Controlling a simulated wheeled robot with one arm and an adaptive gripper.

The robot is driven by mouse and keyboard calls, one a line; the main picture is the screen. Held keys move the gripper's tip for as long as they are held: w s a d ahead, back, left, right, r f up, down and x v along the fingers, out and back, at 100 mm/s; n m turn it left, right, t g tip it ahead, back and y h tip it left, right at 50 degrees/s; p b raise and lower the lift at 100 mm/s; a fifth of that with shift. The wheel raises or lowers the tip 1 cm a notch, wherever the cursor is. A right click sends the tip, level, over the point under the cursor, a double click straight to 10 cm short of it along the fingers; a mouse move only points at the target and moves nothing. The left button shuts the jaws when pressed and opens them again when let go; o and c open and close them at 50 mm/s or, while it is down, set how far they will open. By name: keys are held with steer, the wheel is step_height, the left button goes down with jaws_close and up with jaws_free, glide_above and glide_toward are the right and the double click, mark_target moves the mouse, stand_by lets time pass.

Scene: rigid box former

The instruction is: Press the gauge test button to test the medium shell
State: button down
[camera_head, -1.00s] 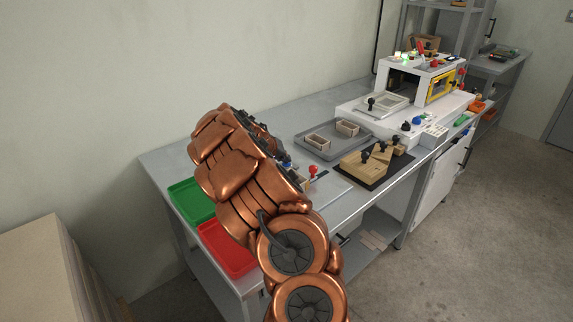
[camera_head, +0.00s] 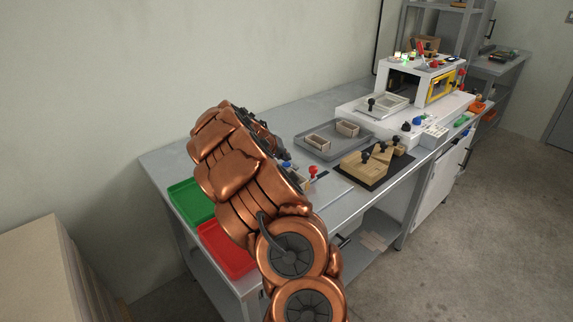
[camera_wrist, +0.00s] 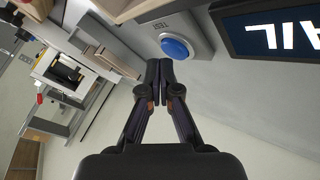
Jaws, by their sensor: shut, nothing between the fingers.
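In the wrist view, the blue test button (camera_wrist: 177,48) sits in a pale housing marked TEST. My gripper (camera_wrist: 160,68) is shut and empty, its fingertips close to the button's near edge; I cannot tell whether they touch it. A dark display (camera_wrist: 265,30) beside the button shows upside-down, cut-off letters that look like part of FAIL. A tan piece (camera_wrist: 122,8) at the top edge may be the shell in the gauge; its size is unclear. In the head view, my arm hides most of the gauge, and the blue button (camera_head: 287,164) shows just past it.
A red knob (camera_head: 313,170) stands near the gauge. A grey tray (camera_head: 333,153) holds two open shells. Wooden blocks with black knobs (camera_head: 366,165) sit on a dark mat. Green (camera_head: 190,203) and red (camera_head: 224,250) trays lie left, and a white machine (camera_head: 385,108) stands farther back.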

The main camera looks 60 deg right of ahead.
mark_target(285, 164)
steer(key=shift+r, duration=0.25)
steer(key=shift+r, duration=0.1)
steer(key=shift+r+p, duration=0.4)
steer(key=shift+r, duration=2.05)
